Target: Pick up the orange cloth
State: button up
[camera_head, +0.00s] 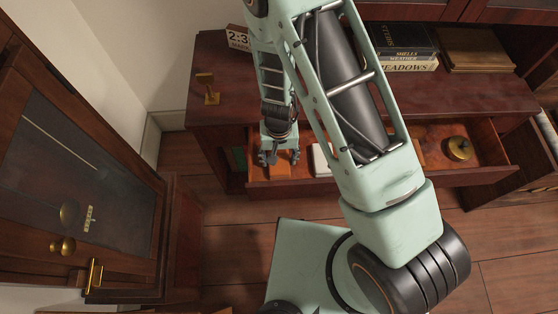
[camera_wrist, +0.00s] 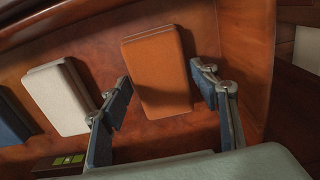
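The orange cloth (camera_wrist: 158,66) looks like a folded rectangular block and lies in an open wooden drawer. Part of it also shows in the head view (camera_head: 279,172), just below my gripper (camera_head: 279,157). In the wrist view my gripper (camera_wrist: 161,80) is open, with one finger near the cloth's left side and the other at its right edge. The fingers show no grip on it. How far the fingertips are above the drawer floor is hard to tell.
A white block (camera_wrist: 57,95) and a dark blue block (camera_wrist: 12,118) lie left of the cloth. The drawer's wall (camera_wrist: 246,50) is close on the right. A brass round object (camera_head: 459,148) sits in the drawer's right part. Books (camera_head: 405,48) and a clock (camera_head: 238,38) stand on the cabinet.

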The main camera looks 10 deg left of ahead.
jog(key=c, duration=0.7)
jog(key=shift+r, duration=0.1)
